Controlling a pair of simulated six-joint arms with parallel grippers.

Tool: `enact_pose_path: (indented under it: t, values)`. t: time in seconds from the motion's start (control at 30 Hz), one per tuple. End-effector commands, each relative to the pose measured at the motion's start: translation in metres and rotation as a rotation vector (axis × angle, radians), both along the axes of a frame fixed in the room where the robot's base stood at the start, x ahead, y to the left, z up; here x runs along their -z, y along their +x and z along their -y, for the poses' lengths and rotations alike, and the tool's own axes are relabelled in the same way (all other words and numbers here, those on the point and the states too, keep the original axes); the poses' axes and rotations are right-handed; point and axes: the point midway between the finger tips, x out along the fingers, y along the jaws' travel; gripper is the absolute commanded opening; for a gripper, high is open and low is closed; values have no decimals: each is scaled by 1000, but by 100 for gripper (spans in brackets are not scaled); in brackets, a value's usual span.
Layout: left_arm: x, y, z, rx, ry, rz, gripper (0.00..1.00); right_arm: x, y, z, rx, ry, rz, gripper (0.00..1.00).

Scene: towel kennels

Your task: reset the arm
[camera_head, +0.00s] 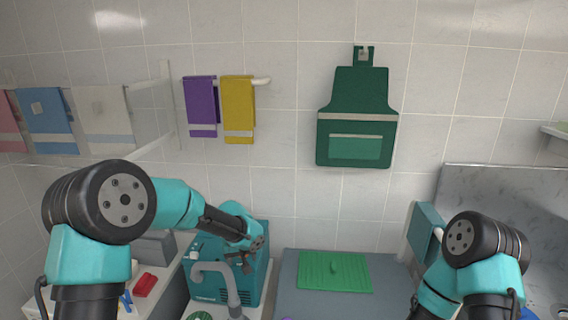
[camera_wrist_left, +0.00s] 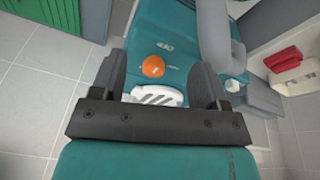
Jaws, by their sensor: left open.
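My left gripper (camera_head: 240,258) hangs in front of the teal machine in the head view. In the left wrist view my left gripper (camera_wrist_left: 160,78) is open, with its two dark fingers apart and nothing held between them. The teal machine (camera_wrist_left: 172,30) lies beyond the fingers, with an orange knob (camera_wrist_left: 153,67) and a white slotted part (camera_wrist_left: 157,96) showing between them. My right arm is at the lower right of the head view, but its gripper is out of the picture.
A grey hose (camera_head: 228,285) curves in front of the teal machine (camera_head: 207,278). A green mat (camera_head: 335,272) lies on the grey table (camera_head: 300,300). Towels hang on the left, including purple (camera_head: 201,105) and yellow (camera_head: 238,108). A green apron (camera_head: 357,115) hangs on the wall. A red object (camera_head: 145,285) lies left.

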Motion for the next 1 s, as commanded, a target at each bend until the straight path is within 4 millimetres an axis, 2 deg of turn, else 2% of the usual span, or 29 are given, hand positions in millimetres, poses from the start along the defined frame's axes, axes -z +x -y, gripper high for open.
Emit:
enact_pose_path:
  t: [0.03, 0.2, 0.37, 0.5, 0.6, 0.7, 0.83, 1.0]
  values:
    - [31, -15, -4, 24, -32, -42, 68, 0, 0, 0, 0, 0, 0, 43]
    - [115, -72, -12, 100, -162, -124, 68, 0, 0, 0, 0, 0, 0, 43]
    - [182, -140, -25, 127, -271, -162, 68, 0, 0, 0, 0, 0, 0, 43]
    - [228, -208, -39, 122, -329, -169, 68, 0, 0, 0, 0, 0, 0, 43]
    - [249, -255, -50, 108, -338, -165, 68, 0, 0, 0, 0, 0, 0, 43]
    - [260, -289, -60, 101, -327, -159, 68, 0, 0, 0, 0, 0, 0, 43]
    - [265, -309, -66, 98, -311, -154, 68, 0, 0, 0, 0, 0, 0, 43]
    - [265, -311, -66, 100, -308, -151, 68, 0, 0, 0, 0, 0, 0, 43]
